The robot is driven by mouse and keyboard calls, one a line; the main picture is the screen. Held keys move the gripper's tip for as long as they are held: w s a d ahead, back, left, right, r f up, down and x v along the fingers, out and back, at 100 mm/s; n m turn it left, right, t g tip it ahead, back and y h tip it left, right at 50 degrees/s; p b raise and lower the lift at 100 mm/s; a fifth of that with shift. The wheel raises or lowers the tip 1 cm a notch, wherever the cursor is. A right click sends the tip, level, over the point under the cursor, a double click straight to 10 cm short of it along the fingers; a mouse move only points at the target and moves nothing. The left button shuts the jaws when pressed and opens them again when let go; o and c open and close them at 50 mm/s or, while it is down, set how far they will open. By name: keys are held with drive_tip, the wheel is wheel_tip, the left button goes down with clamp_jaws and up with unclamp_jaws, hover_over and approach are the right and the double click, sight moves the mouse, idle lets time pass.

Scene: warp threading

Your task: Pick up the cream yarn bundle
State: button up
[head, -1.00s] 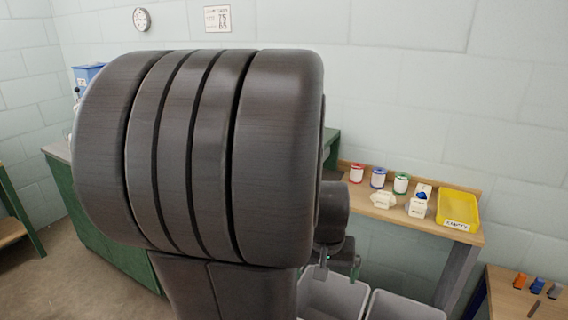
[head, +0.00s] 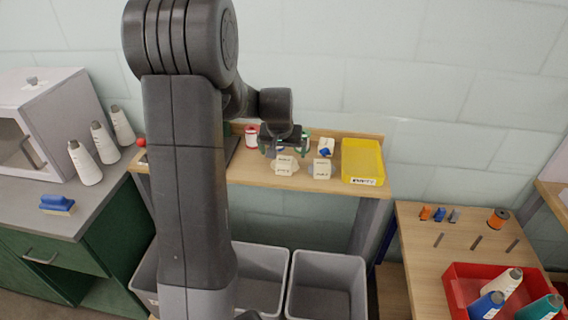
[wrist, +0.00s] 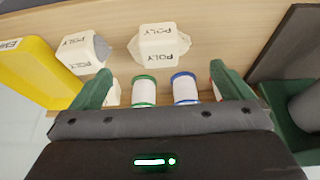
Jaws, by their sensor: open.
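Cream, faceted bundle (head: 285,165) lies on the front of the wooden shelf in the head view. In the wrist view this cream bundle (wrist: 160,46), lettered POLY, lies beyond my fingertips, roughly midway between them. A second whitish, boxier POLY bundle (head: 321,169) sits beside it, nearer the yellow tray; it also shows in the wrist view (wrist: 84,53). My gripper (head: 286,150) is open and hangs over the shelf, partly hiding the spools behind it. In the wrist view my gripper (wrist: 160,78) has nothing held between its green fingers.
Green-rimmed (wrist: 144,91) and blue-rimmed (wrist: 185,88) spools stand near my fingers; a red-rimmed spool (head: 251,135) stands left. A white item with blue (head: 326,147) is behind the bundles. A yellow tray (head: 362,162) is at right. Grey bins (head: 327,290) stand below.

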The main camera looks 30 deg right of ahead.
sight(284, 162)
drive_tip(key=shift+p+x, duration=0.85)
drive_tip(key=shift+x, duration=3.25)
drive_tip(key=shift+s, duration=0.15)
drive_tip(key=c, duration=0.9)
